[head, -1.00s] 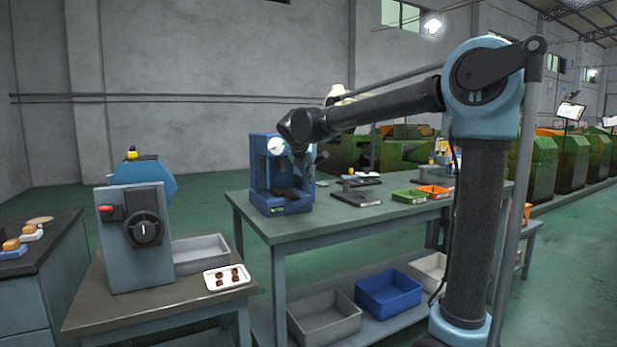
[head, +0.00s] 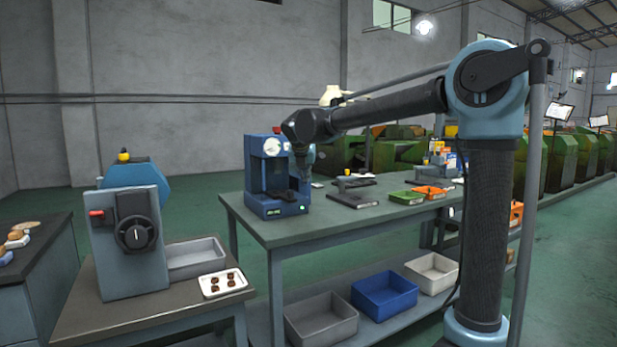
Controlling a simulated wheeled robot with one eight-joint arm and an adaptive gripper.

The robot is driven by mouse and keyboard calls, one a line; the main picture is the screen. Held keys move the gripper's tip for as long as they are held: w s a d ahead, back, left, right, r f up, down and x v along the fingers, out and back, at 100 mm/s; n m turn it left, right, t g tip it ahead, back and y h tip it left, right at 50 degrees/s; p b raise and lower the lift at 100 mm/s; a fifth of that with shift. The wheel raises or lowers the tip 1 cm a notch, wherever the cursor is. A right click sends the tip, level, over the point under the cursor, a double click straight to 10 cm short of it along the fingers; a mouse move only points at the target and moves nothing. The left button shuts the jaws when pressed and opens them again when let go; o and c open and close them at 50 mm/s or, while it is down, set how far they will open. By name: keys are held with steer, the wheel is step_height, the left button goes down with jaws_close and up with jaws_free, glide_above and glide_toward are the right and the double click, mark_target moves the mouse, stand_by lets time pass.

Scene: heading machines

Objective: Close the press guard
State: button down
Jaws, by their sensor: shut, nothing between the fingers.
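The blue press (head: 256,178) stands on the left end of the long grey table. It has a round white dial on its upper front and a small green light low at its right front corner. Its front opening looks dark. A clear guard is too faint to make out, so I cannot tell whether it is up or down. My gripper (head: 304,177) points down at the right side of the press front, close to it, shut and empty. Whether it touches the press is not clear.
A dark flat plate (head: 352,200), a green tray (head: 406,197) and an orange tray (head: 431,192) lie right of the press. A nearer table holds a grey machine (head: 131,245) and a white tray (head: 222,292). Bins stand on the lower shelf.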

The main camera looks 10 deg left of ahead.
steer(key=s+d+f+v, duration=0.1)
steer(key=s+f+v, duration=0.1)
steer(key=v, duration=1)
steer(key=s+d+f+m+g+h, duration=0.1)
steer(key=s+d+f+m, duration=0.2)
steer(key=d+f+m, duration=0.5)
steer(key=s+d+f+m+g, duration=0.1)
steer(key=s+d+f+m, duration=0.15)
steer(key=d, duration=0.85)
steer(key=s+d+f+m+g+h, duration=0.15)
steer(key=d+f+m, duration=0.35)
steer(key=d, duration=0.5)
steer(key=s+d+f+m+g+y, duration=0.1)
steer(key=s+d+f+m, duration=0.5)
steer(key=s+f+m, duration=0.4)
steer(key=s+d+f+m+g+y, duration=0.1)
steer(key=s+d+f+m+g, duration=0.1)
steer(key=s+d+f+m, duration=0.4)
steer(key=s+f+m, duration=0.4)
steer(key=f+m, duration=0.1)
steer(key=shift+s, duration=0.4)
steer(key=shift+f, duration=0.1)
